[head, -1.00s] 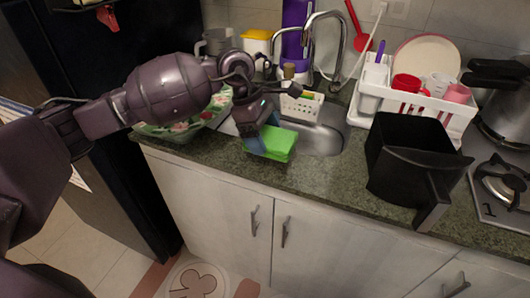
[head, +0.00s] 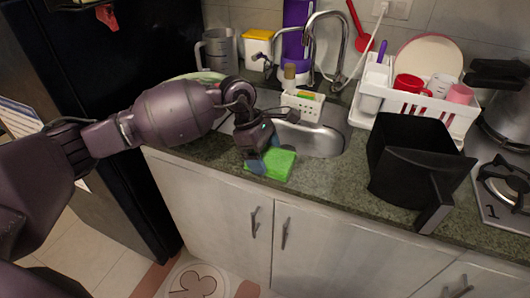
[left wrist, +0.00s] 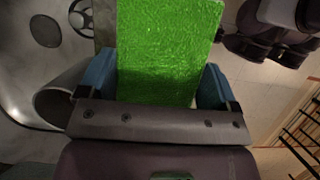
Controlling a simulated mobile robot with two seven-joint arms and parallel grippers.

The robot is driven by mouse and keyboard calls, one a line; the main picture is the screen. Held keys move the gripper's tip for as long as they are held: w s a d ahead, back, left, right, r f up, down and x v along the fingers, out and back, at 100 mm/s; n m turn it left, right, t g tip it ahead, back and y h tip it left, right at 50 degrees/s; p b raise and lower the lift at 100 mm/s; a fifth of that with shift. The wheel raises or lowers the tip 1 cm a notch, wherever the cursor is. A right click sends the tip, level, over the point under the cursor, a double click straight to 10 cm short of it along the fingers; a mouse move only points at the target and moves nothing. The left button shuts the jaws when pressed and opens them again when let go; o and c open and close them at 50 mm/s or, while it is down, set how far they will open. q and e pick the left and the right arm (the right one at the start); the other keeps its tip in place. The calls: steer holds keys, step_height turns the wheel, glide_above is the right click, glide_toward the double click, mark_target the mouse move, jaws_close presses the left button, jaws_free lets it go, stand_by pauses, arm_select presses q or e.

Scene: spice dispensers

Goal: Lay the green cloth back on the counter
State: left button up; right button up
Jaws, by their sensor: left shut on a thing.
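The green cloth (head: 278,165) is at the front edge of the counter, just in front of the sink. It looks like a flat, folded block, and it fills the upper middle of the left wrist view (left wrist: 168,50). My left gripper (head: 265,158) is shut on the cloth, with one blue finger on each side of it in the left wrist view (left wrist: 154,88). The cloth is at or very near the counter top (head: 330,178); I cannot tell whether it touches. My right gripper is not in view.
The sink (head: 318,140) with a white caddy (head: 302,105) lies behind the cloth. A black open container (head: 405,160) stands to the right, before a white dish rack (head: 440,108). The stove (head: 505,190) is at far right. Counter between cloth and black container is clear.

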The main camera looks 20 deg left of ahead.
arm_select(q)
steer(key=o, duration=0.7)
steer(key=shift+o, duration=0.2)
steer(key=shift+r, duration=0.15)
steer(key=shift+w+a+r, duration=0.1)
steer(key=shift+a+r, duration=0.05)
steer(key=shift+r, duration=0.15)
steer(key=v, duration=1.1)
steer(key=shift+p, duration=0.45)
steer(key=shift+r, duration=0.1)
